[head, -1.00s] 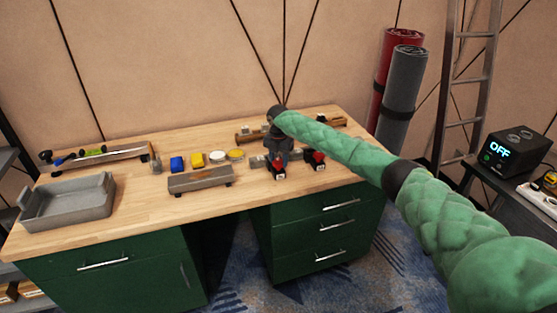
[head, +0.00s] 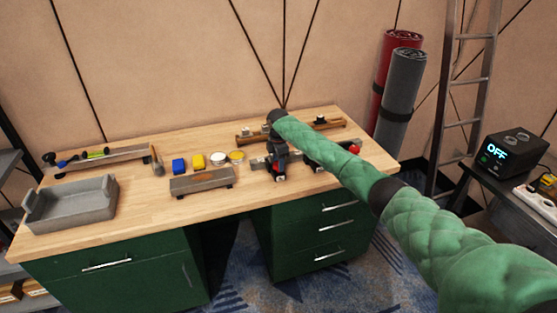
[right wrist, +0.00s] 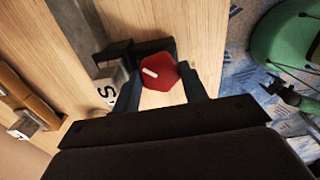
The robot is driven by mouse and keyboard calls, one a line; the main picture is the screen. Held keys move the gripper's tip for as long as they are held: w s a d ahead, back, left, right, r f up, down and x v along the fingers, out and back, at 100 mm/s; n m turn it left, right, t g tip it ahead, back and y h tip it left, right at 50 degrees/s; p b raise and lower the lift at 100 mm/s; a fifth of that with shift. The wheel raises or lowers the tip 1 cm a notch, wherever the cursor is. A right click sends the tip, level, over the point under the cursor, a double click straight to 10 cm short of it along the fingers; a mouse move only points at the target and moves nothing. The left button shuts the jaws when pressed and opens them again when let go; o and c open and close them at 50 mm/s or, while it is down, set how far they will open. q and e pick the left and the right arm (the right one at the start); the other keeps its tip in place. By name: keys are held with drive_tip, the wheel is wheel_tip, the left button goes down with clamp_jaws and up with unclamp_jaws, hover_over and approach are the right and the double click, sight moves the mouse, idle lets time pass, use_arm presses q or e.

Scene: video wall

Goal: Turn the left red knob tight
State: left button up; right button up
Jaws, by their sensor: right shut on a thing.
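The left red knob (right wrist: 160,73) shows in the right wrist view, with a white pointer mark on its face. It sits by a dark clamp block on the wooden bench. My right gripper (right wrist: 160,84) has a finger on each side of the knob and is shut on it. In the head view my right gripper (head: 278,175) reaches down at the middle of the bench and hides most of this knob. Another red knob (head: 354,149) shows to the right, beyond my green arm. My left gripper is in neither view.
Tools lie at the back left. A black box reading OFF (head: 510,150) stands on the right table.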

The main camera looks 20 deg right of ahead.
drive_tip(key=m+p, duration=0.1)
drive_tip(key=m, duration=0.2)
drive_tip(key=m+p, duration=0.2)
drive_tip(key=m, duration=0.1)
drive_tip(key=shift+r+m, duration=0.2)
drive_tip(key=shift+m, duration=0.1)
drive_tip(key=shift+m+p, duration=0.6)
drive_tip(key=shift+m, duration=0.6)
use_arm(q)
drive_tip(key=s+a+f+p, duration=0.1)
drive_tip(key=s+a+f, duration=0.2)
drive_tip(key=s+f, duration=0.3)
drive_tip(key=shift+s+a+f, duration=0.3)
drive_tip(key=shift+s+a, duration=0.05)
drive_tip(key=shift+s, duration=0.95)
use_arm(e)
drive_tip(key=shift+f+m, duration=0.1)
drive_tip(key=shift+m, duration=1.3)
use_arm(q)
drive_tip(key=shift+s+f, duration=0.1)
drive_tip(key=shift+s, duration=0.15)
use_arm(e)
drive_tip(key=o, duration=0.8)
drive_tip(key=shift+c, duration=0.2)
drive_tip(key=shift+o, duration=1)
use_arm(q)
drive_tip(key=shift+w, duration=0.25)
